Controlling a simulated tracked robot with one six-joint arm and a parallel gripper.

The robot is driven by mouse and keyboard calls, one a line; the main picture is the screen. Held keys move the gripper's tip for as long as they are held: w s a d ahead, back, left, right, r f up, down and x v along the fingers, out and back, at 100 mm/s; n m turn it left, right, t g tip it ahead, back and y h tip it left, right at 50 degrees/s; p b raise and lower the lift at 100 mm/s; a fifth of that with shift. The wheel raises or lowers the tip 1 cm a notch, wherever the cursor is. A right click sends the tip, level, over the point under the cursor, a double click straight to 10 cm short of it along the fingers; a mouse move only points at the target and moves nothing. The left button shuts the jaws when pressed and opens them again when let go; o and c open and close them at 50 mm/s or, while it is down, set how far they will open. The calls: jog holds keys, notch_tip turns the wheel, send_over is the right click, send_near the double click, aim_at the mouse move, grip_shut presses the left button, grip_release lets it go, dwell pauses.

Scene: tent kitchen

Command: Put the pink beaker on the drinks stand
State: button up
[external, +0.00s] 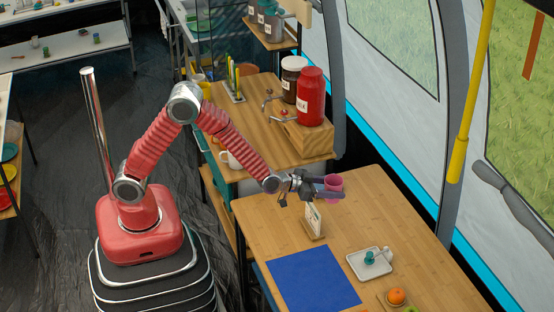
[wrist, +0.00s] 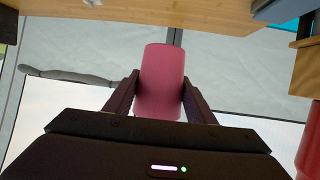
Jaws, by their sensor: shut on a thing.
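The pink beaker (external: 334,182) is held in the air above the far part of the near wooden table. My gripper (external: 326,189) is shut on it, with one dark finger on each side; the wrist view shows the beaker (wrist: 161,82) between the fingers (wrist: 160,98). A wooden stand (external: 302,138), which looks like the drinks stand, is on the counter behind, to the left of the beaker. It bears a red jar (external: 311,97) and a dark jar (external: 293,80), with taps at its front. In the wrist view the stand (wrist: 306,68) shows at the right edge.
A small sign card (external: 312,220) stands on the table (external: 262,214) just below my gripper. A blue mat (external: 313,279), a white tray (external: 370,263) and an orange (external: 396,296) lie nearer. A white mug (external: 231,160) and a rack (external: 233,88) are on the counter. The tent wall rises at the right.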

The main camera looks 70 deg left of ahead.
jog(key=w+a+r+n+y, duration=0.4)
jog(key=a+r, duration=0.5)
jog(key=a, duration=0.3)
jog(key=s+a+r+n+g+y, duration=0.25)
jog(key=a+r, duration=0.35)
jog(key=a, duration=0.7)
jog(key=s+a+r+n+g+y, duration=0.1)
jog(key=a+r+n+y, duration=0.15)
jog(key=a+r, duration=0.75)
jog(key=s+a+r+n+g+y, duration=0.1)
jog(key=s+a+r+n+y, duration=0.15)
jog(key=a, duration=1.35)
jog(key=s+a+f+y, duration=0.1)
jog(key=s+a+f, duration=0.2)
jog(key=a+f, duration=0.45)
jog(key=s+a+f, duration=0.4)
jog(key=a, duration=0.7)
jog(key=s+a+f, duration=1.5)
jog(key=s+a, duration=0.1)
jog(key=s, duration=0.2)
jog(key=shift+f+g, duration=0.15)
jog(key=shift+g, duration=0.2)
jog(key=shift+a+f, duration=0.1)
